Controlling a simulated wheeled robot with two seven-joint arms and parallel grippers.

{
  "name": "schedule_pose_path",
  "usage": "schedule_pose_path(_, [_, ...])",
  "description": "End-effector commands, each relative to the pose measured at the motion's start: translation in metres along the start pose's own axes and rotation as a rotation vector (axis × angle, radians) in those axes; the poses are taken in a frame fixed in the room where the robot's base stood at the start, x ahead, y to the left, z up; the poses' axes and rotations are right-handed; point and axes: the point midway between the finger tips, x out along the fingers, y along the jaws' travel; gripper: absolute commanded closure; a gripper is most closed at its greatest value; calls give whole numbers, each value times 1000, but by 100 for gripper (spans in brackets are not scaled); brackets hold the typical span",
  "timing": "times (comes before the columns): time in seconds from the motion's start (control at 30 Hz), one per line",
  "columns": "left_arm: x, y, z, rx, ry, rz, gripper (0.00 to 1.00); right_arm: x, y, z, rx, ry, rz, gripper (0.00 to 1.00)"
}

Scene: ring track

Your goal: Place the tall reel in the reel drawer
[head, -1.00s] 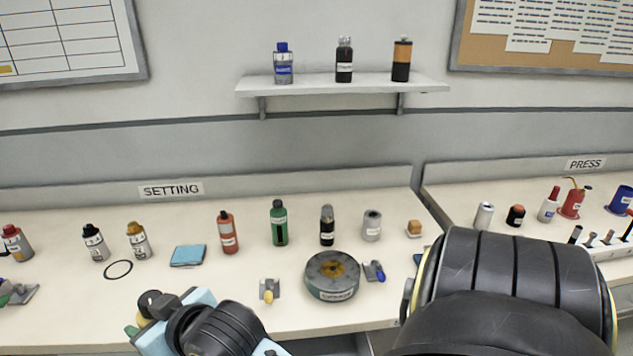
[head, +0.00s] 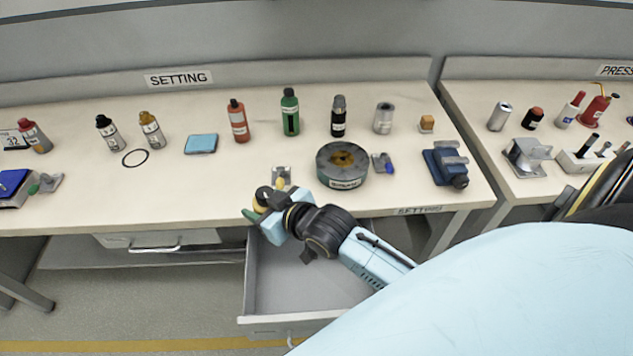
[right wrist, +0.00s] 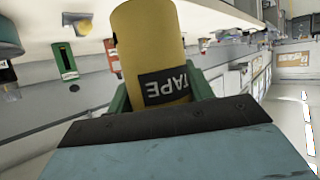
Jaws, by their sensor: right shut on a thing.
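The tall reel is a yellow cylinder with a dark TAPE label (right wrist: 150,45), seen close in the right wrist view. My right gripper (head: 257,207) is shut on it, with green fingers on either side. In the head view only a small part of the reel (head: 262,196) shows, near the table's front edge. An open drawer (head: 290,285) with a bare grey floor lies under the table, below my right gripper and forearm. The forearm hides part of its back and right side. My left gripper is not in view.
A round grey-green tin (head: 342,165) and a small clamp with a yellow tip (head: 281,177) stand near the table's front edge (head: 130,222). Several bottles line the back. A shut drawer (head: 155,240) is at the left. A blue device (head: 446,163) sits at the right.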

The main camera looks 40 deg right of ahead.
Motion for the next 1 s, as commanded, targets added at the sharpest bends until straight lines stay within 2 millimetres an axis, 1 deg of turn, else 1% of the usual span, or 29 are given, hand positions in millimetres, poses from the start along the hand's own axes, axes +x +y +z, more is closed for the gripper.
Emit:
schedule_pose_path(0.03, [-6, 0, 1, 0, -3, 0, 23, 4, 6, 24, -16, -15, -24, 76])
schedule_pose_path(0.1, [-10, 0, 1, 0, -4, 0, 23, 6, 14, 54, -20, -18, -52, 76])
schedule_pose_path(0.2, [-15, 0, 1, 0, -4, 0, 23, 4, 30, 90, -20, -22, -74, 76])
schedule_pose_path(0.3, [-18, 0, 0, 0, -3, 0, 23, 0, 45, 115, -16, -23, -83, 76])
schedule_pose_path(0.43, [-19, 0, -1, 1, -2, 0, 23, -5, 58, 133, -13, -20, -85, 76])
schedule_pose_path(0.53, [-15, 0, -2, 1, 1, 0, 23, -1, 60, 148, -11, -20, -85, 76])
schedule_pose_path(0.57, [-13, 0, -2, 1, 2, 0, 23, 2, 60, 154, -11, -19, -86, 76])
schedule_pose_path(0.8, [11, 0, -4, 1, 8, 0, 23, 30, 58, 212, -11, -19, -85, 76])
schedule_pose_path(0.9, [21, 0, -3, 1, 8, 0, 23, 40, 58, 234, -12, -18, -85, 76])
schedule_pose_path(1.0, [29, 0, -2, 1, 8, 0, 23, 48, 57, 250, -11, -17, -85, 76])
